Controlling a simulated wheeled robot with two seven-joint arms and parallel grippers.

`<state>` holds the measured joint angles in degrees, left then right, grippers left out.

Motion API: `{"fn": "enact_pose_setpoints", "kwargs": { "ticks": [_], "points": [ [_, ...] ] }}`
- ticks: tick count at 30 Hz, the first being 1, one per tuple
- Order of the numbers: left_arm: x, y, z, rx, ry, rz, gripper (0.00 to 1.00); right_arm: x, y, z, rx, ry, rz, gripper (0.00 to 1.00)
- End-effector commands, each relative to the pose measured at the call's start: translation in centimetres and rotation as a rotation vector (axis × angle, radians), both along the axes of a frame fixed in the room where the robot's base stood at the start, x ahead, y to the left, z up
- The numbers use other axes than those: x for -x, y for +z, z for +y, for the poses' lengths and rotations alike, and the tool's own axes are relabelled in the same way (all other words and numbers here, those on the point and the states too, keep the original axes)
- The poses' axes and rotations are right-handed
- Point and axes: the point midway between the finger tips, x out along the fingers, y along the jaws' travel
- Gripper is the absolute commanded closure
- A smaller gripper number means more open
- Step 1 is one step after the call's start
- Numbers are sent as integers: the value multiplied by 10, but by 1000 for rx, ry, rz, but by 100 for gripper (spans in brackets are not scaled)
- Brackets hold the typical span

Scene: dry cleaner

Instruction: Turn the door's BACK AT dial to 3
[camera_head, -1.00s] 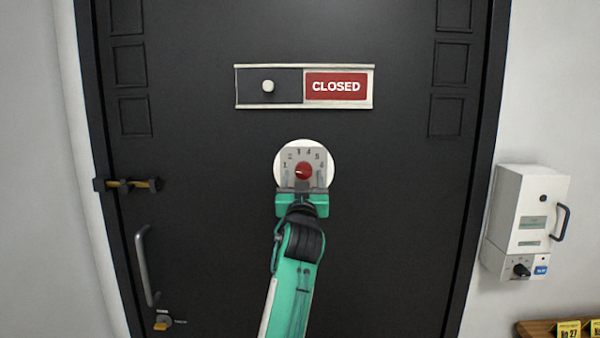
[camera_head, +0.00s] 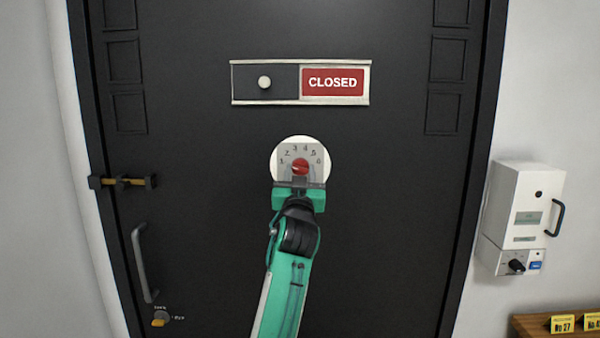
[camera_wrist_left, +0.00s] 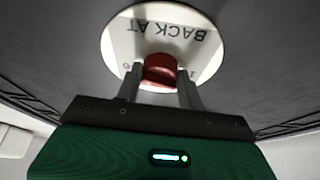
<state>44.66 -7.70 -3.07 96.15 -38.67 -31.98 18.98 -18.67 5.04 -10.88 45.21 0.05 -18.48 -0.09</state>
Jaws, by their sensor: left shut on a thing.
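The BACK AT dial is a white disc (camera_head: 321,148) on the dark door, with a red knob (camera_head: 300,167) at its middle and the numbers 1 to 6 arched over it. My left gripper (camera_head: 300,173) comes up from below, its fingers shut on the red knob. In the left wrist view the knob (camera_wrist_left: 159,70) sits between the two grey fingers, and the BACK AT lettering reads upside down. The knob's pointer is too small and too covered to read for certain. My right gripper is not in view.
Above the dial is a CLOSED sign slider (camera_head: 333,82). At the door's left are a bolt (camera_head: 122,182), a handle (camera_head: 142,262) and a small yellow lock knob (camera_head: 160,318). A white wall box (camera_head: 525,218) hangs at the right, above a wooden ledge with yellow number tags (camera_head: 562,324).

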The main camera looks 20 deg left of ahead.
Motion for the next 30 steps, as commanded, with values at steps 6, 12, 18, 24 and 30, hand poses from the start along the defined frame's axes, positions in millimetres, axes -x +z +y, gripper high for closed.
{"fn": "enact_pose_setpoints", "kwargs": {
  "ticks": [6,12,18,24,30],
  "points": [
    [0,5,2,-127,1,39,84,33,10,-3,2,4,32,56],
    [0,7,4,-300,1,89,84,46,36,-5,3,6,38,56],
    [1,8,5,-483,0,142,84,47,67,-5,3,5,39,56],
    [1,9,7,-656,0,192,84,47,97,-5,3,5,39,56],
    [1,8,8,-796,0,232,84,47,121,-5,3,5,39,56]
  ]
}}
